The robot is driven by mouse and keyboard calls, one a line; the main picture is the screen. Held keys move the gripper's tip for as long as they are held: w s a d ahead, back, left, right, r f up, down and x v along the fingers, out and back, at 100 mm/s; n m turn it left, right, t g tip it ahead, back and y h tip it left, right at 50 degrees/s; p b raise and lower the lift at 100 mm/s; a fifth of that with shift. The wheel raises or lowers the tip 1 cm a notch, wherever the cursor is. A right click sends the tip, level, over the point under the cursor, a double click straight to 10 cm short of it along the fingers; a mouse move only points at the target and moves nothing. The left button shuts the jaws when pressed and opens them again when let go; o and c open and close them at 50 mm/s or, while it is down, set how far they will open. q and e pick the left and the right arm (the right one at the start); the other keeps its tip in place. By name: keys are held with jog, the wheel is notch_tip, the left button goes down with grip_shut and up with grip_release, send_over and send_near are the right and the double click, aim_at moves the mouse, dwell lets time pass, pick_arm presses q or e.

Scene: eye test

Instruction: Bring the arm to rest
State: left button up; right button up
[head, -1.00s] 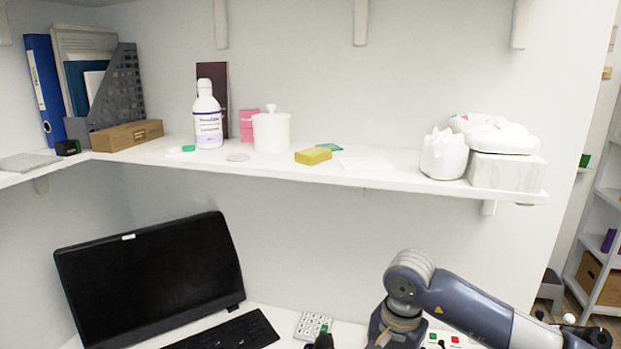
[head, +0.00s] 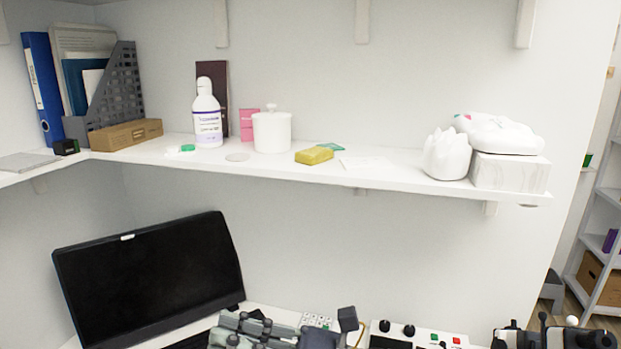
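A grey and dark gripper (head: 240,328) shows at the bottom edge of the head view, in front of the laptop's lower right corner. It appears to be my right one, with its finger parts toward the left and its dark body toward the right. The frame's edge cuts it off, so I cannot tell how far its fingers are apart. I see nothing held in it. My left gripper is not in view.
A black laptop (head: 150,280) stands on the desk, with a control box with knobs (head: 420,337) to its right.

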jog(key=w+d+m+t+h, duration=0.5)
jog(key=d+m+t, duration=0.3)
jog(key=m, duration=0.5)
jog(key=w+d+m+t+h, duration=0.5)
jog(key=m+t, duration=0.4)
jog(key=m, duration=0.4)
jog(key=s+d+f+m+g+h, duration=0.25)
jog(key=d+f+m+h, duration=0.25)
jog(key=d+f+m, duration=0.3)
jog(key=s+d+f+m+g+h, duration=0.1)
jog(key=d+f+m+g+h, duration=0.2)
jog(key=d+f+m+h, duration=0.55)
jog(key=s+d+f+m+g+y, duration=0.1)
jog(key=s+f+m+g+y, duration=0.3)
jog(key=s+f, duration=0.6)
jog(key=s+f+m+g+h, duration=0.1)
jog(key=s+f+m+g, duration=0.2)
jog(key=s+f+g, duration=0.75)
jog(key=s+f+t, duration=0.3)
jog(key=f, duration=1.9)
jog(key=s+d+f+n+g, duration=0.1)
jog(key=s+d+f, duration=0.2)
jog(key=s+f, duration=1.4)
jog(key=shift+s+f+g, duration=0.25)
jog(key=shift+s+g, duration=0.05)
jog(key=shift+s, duration=0.05)
